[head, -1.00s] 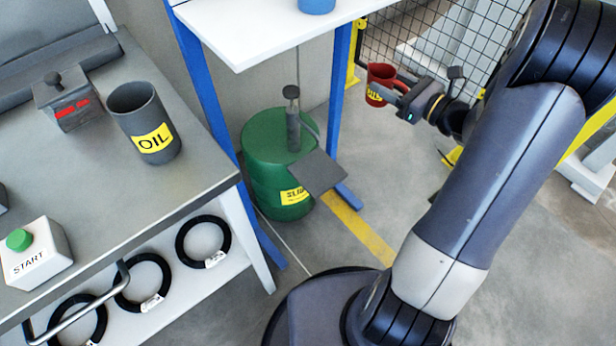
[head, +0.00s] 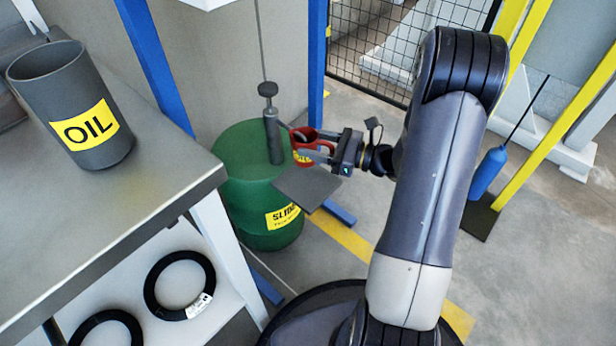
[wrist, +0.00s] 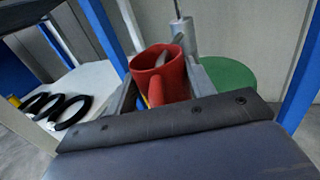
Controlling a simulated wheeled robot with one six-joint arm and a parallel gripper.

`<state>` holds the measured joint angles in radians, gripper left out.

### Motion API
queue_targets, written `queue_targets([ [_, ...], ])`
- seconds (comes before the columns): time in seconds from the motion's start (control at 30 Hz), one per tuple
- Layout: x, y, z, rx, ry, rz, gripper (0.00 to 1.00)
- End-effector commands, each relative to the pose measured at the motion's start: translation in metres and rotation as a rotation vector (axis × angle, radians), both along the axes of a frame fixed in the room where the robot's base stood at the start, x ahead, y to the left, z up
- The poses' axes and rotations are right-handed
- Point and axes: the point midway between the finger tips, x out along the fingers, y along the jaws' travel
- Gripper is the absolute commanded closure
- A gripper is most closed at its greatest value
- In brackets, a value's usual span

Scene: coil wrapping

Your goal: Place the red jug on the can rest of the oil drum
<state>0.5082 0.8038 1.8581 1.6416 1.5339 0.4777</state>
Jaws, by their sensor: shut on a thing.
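The red jug (head: 303,148) with a yellow label is between the fingers of my gripper (head: 315,150), which is shut on it. In the wrist view the jug (wrist: 162,74) stands roughly upright with its open top showing. The green oil drum (head: 242,175) stands on the floor, with a grey pump (head: 272,138) on top. The flat dark can rest (head: 308,188) sticks out from the drum toward my arm. In the head view the jug appears just above the can rest, close to the pump. I cannot tell whether it touches the rest. The drum top also shows in the wrist view (wrist: 232,82).
A grey bench (head: 150,185) with a dark OIL container (head: 70,105) stands at left. Black coils (head: 180,285) lie on its lower shelf. Blue posts (head: 316,60) flank the drum. The floor on the right is mostly clear.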

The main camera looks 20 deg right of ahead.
Motion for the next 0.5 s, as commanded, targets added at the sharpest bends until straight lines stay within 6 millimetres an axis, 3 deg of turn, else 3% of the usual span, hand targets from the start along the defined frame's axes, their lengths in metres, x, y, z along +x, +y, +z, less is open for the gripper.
queue_targets([
  [0.13,0.000,0.000,-0.035,0.002,0.003,0.000,0.72],
  [0.5,0.000,0.000,-0.080,0.002,0.002,-0.001,0.72],
])
